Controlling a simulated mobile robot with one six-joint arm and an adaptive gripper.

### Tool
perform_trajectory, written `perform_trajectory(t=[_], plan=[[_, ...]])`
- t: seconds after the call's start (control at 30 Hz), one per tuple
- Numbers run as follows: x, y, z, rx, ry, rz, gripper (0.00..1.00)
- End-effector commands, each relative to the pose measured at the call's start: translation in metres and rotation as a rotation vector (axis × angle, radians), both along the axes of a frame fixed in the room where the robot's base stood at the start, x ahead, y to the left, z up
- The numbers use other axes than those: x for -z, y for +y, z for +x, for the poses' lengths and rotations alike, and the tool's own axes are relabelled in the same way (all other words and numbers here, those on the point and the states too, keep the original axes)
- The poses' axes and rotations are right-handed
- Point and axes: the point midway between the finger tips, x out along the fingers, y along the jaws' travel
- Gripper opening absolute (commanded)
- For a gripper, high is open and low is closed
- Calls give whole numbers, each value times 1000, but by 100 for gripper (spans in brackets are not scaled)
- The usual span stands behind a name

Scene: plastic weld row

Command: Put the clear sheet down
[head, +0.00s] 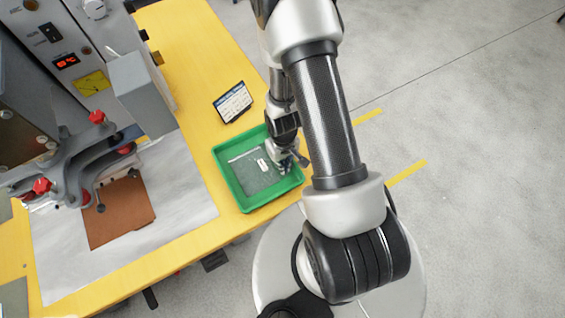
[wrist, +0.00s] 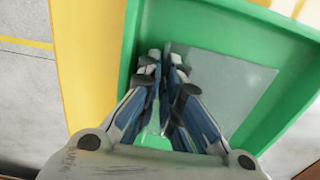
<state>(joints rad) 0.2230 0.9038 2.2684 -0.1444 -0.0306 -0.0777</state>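The clear sheet (head: 249,180) is a thin, see-through grey rectangle inside the green tray (head: 229,190), with a pale strip along its far edge. In the wrist view the sheet (wrist: 225,80) spreads to the right of my fingertips, over the tray floor. My gripper (head: 283,167) is low inside the right part of the tray. In the wrist view the fingers of my gripper (wrist: 165,58) are nearly together at the sheet's left edge and appear closed on it. Whether the sheet touches the tray floor is hard to tell.
The tray stands on a yellow table (head: 195,50) near its right edge. A small dark sign (head: 233,102) stands behind it. A grey welding machine (head: 140,90) with red-knobbed clamps and a brown sheet (head: 120,212) are on the left. Open floor is on the right.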

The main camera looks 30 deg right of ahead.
Motion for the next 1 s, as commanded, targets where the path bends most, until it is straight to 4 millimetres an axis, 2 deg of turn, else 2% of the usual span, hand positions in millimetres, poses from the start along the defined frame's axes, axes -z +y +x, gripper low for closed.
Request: perform_trajectory(t=[0.1,0.47,0.57,1.0], plan=[[0,0,0,0,0,0,13],[-5,0,0,0,0,0,13],[-15,0,0,-1,-1,0,13],[-87,0,0,0,0,0,13]])
